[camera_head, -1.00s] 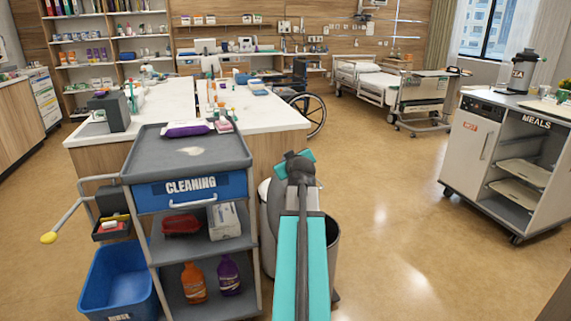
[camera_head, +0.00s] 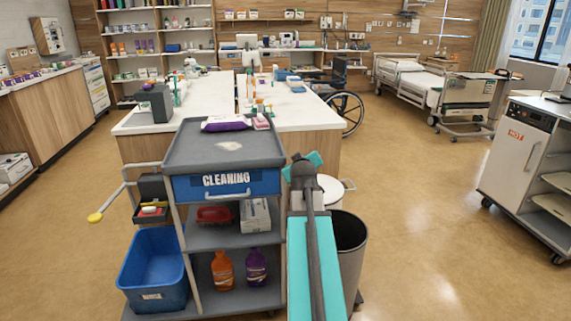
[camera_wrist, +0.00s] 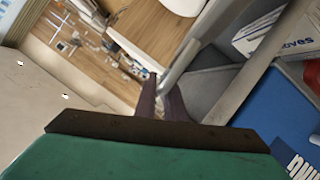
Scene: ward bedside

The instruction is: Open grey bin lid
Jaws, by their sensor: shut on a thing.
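The grey bin (camera_head: 351,262) stands on the floor just right of the cleaning cart, partly hidden by my teal arm. Its dark round mouth shows to the right of the arm; I cannot tell how its lid sits. In the wrist view, my gripper (camera_wrist: 162,100) has its dark fingers closed around a pale grey bar (camera_wrist: 183,62) like a handle. What the bar joins is unclear. A dark grey panel (camera_wrist: 213,82) lies beside it.
The cleaning cart (camera_head: 225,158), with a blue drawer (camera_head: 228,184), stands close left of the arm. A white bin (camera_head: 331,187) is behind the grey one. A counter (camera_head: 305,112) lies beyond. Floor to the right is clear up to the meal cart (camera_head: 518,155).

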